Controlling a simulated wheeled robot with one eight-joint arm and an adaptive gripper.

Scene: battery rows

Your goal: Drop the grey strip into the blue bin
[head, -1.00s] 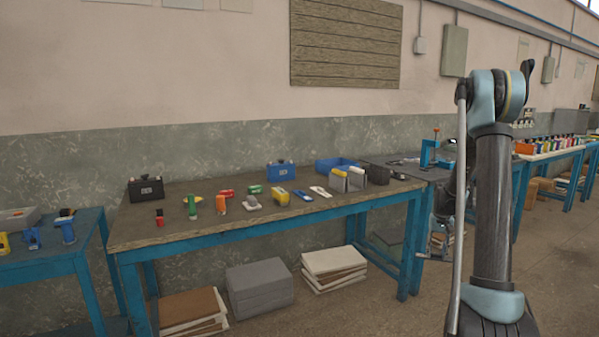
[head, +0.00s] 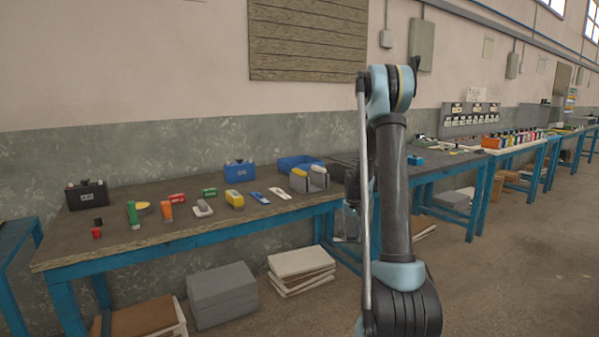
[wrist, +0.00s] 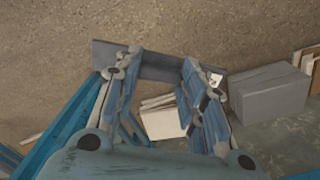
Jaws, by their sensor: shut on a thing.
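The grey strip (wrist: 160,66) is a long flat bar lying crosswise between the fingers of my gripper (wrist: 157,72) in the wrist view, sticking out past both of them. My gripper is shut on it, over the floor. In the head view my gripper (head: 346,222) hangs beside my arm, in front of the table's right part, and my arm hides some of it; the strip is hard to make out there. The blue bin (head: 290,162) stands at the back of the table, left of my gripper. A grey holder partly covers its front, and its inside is barely visible.
The grey holder (head: 318,181) with a yellow battery stands before the bin. Several batteries, a blue box (head: 240,172) and a black box (head: 87,196) are on the wooden table (head: 215,236). Grey boxes (head: 222,293) and stacked boards (head: 301,268) lie on the floor beneath.

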